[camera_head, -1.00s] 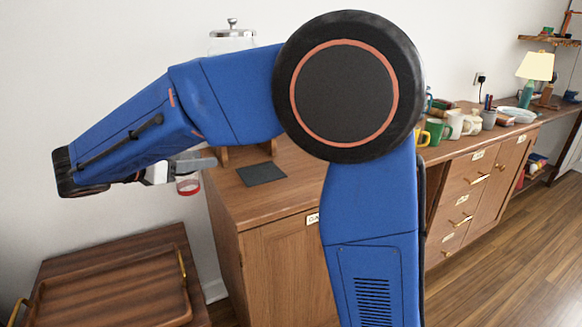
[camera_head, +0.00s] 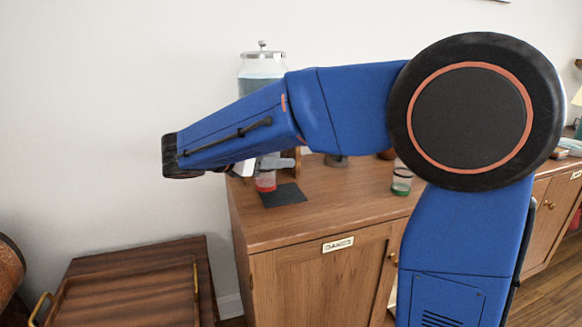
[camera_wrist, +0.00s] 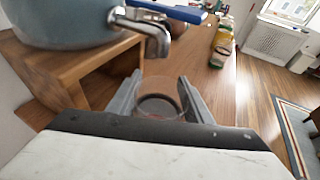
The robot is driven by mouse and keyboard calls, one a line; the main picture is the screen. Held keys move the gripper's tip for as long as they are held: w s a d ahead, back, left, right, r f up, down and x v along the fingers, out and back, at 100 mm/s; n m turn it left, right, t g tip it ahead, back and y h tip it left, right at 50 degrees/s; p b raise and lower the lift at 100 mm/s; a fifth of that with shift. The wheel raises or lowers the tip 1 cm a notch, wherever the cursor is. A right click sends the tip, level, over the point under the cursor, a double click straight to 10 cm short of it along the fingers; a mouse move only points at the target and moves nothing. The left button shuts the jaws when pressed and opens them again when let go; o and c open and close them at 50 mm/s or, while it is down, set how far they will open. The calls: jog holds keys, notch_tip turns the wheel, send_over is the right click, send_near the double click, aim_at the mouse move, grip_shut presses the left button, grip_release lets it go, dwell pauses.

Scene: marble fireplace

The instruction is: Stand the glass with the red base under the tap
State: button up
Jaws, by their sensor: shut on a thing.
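The clear glass with the red base (camera_head: 265,183) is upright between the fingers of my gripper (camera_head: 276,164), which is shut on it. In the wrist view the round glass (camera_wrist: 160,87) sits between the two grey fingers of my gripper (camera_wrist: 161,98). The metal tap (camera_wrist: 147,27) sticks out from the drinks dispenser (camera_wrist: 62,24), just beyond the glass in that view. In the head view the dispenser (camera_head: 262,67) is partly behind my arm and its tap is hidden. The red base appears at the left edge of the dark mat (camera_head: 287,196); I cannot tell whether it touches.
The dispenser stands on a wooden stand (camera_wrist: 75,72) on the cabinet top (camera_head: 340,205). A glass with a green base (camera_head: 402,181) stands to the right. A lower wooden table with a tray (camera_head: 120,303) is at the left. The front of the cabinet top is clear.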

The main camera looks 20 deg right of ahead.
aim_at(258, 182)
jog(key=shift+w+d+f, duration=0.35)
jog(key=shift+d+f, duration=0.25)
jog(key=shift+d, duration=0.2)
jog(key=shift+w+d+f, duration=0.35)
jog(key=shift+d+f, duration=0.2)
jog(key=shift+d, duration=0.3)
jog(key=shift+w+d+f, duration=0.35)
jog(key=shift+d+f, duration=0.25)
jog(key=shift+d, duration=0.2)
jog(key=o, duration=1.3)
jog(key=shift+f, duration=0.15)
jog(key=shift+a+r, duration=0.2)
jog(key=shift+r, duration=0.05)
jog(key=v, duration=1.1)
jog(key=shift+s+a, duration=0.1)
jog(key=shift+s, duration=0.1)
jog(key=shift+a+r, duration=0.1)
